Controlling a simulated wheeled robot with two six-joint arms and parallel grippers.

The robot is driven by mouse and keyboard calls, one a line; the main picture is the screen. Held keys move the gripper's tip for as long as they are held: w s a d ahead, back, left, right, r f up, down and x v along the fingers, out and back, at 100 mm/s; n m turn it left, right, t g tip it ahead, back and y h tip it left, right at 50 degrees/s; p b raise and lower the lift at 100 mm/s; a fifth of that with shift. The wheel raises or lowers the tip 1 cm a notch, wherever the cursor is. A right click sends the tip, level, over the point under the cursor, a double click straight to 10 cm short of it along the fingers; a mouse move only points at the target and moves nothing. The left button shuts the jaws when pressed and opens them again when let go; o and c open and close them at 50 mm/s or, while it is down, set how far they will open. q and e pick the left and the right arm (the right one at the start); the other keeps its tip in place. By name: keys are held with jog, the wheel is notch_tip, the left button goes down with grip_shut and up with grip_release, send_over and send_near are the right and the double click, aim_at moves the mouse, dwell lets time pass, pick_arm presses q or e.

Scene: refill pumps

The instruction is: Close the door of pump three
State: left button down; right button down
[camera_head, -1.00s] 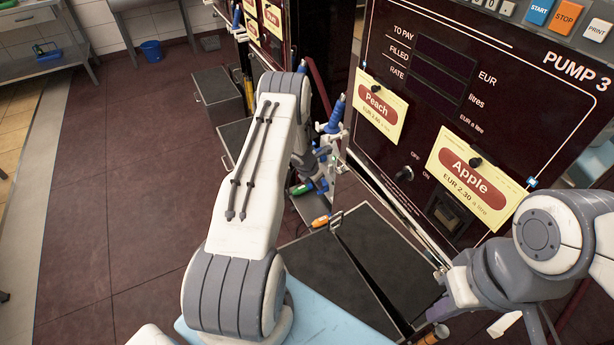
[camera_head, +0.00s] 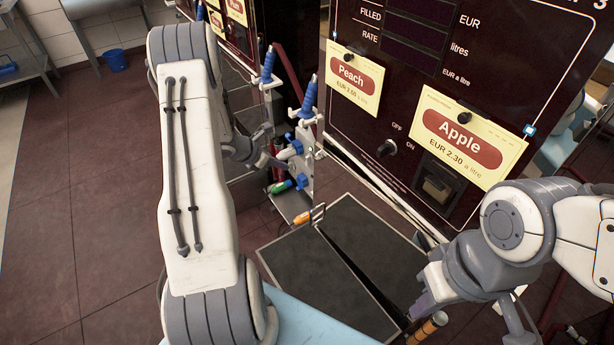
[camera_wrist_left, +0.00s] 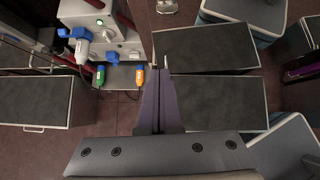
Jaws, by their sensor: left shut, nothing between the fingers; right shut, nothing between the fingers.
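Pump 3 has a dark front panel (camera_head: 400,110) at the upper right in the head view, with a Peach card (camera_head: 355,78), an Apple card (camera_head: 470,138) and a black OFF/ON knob (camera_head: 386,148). I cannot tell how far its door stands open. My left gripper (camera_head: 268,157) is left of the panel, partly hidden by its arm. In the left wrist view its purple fingers (camera_wrist_left: 161,100) are shut and empty above the dark box tops. My right gripper (camera_head: 420,302) is shut below the Apple card, by an orange-handled item (camera_head: 428,327).
Dark-topped boxes (camera_head: 320,285) stand low below the panel. Blue-handled nozzles (camera_head: 308,98) and a unit with green (camera_wrist_left: 101,75) and orange (camera_wrist_left: 140,76) handles stand left of the panel. A blue bucket (camera_head: 114,61) is far left. The red tiled floor (camera_head: 110,200) there is clear.

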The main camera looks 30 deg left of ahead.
pick_arm(q)
jog(key=p, duration=0.1)
send_near(315, 167)
jog(key=s+f+x, duration=0.1)
jog(key=x, duration=0.4)
jog(key=shift+w+d+r+t, duration=0.2)
jog(key=shift+w+t, duration=0.1)
jog(key=shift+w, duration=0.3)
pick_arm(e)
jog(key=shift+r, duration=0.3)
pick_arm(q)
jog(key=shift+w, duration=0.1)
